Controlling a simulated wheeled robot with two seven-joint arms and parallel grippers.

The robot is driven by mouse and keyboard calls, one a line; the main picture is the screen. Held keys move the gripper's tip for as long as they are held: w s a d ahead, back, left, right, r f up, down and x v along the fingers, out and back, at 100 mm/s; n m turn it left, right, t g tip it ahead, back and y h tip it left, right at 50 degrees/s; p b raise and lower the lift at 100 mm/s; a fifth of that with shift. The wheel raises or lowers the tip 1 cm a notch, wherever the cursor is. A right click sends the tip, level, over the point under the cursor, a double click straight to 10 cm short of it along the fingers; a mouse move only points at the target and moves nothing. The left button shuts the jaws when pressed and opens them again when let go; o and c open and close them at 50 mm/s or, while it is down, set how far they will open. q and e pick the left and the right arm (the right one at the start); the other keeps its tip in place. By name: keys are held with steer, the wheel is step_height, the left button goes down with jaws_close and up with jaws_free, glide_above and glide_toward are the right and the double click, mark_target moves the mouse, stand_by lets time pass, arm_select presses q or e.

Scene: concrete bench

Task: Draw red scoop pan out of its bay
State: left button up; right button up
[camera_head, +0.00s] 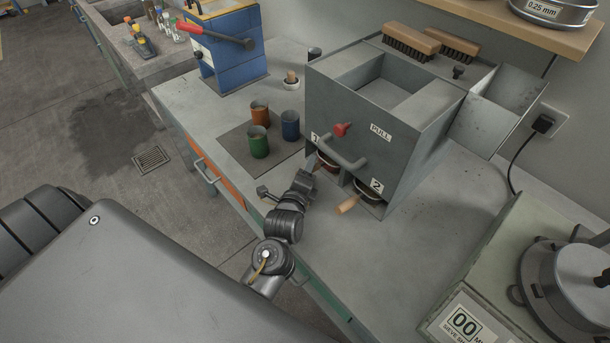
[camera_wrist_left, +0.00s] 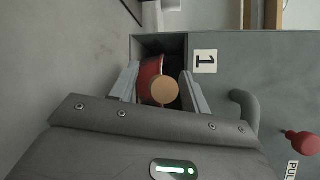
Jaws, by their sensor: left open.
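The red scoop pan (camera_wrist_left: 148,75) sits in bay 1 at the foot of the grey splitter box (camera_head: 372,121). Its round wooden handle end (camera_wrist_left: 164,91) points at the camera in the left wrist view. In the head view, a little of the red pan (camera_head: 330,167) shows under the label 1. My left gripper (camera_head: 308,178) is in front of bay 1. In the left wrist view its open fingers (camera_wrist_left: 162,86) stand on either side of the handle, with gaps visible. My right gripper is not in view.
A second pan with a wooden handle (camera_head: 349,204) sits in bay 2, close beside. A grey bar handle (camera_head: 341,154) and red knob (camera_head: 342,129) project above the bays. Several coloured cups (camera_head: 259,142) stand on a mat at left.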

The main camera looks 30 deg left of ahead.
arm_select(q)
jaws_close()
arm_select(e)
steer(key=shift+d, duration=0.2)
arm_select(q)
steer(key=shift+s, duration=0.15)
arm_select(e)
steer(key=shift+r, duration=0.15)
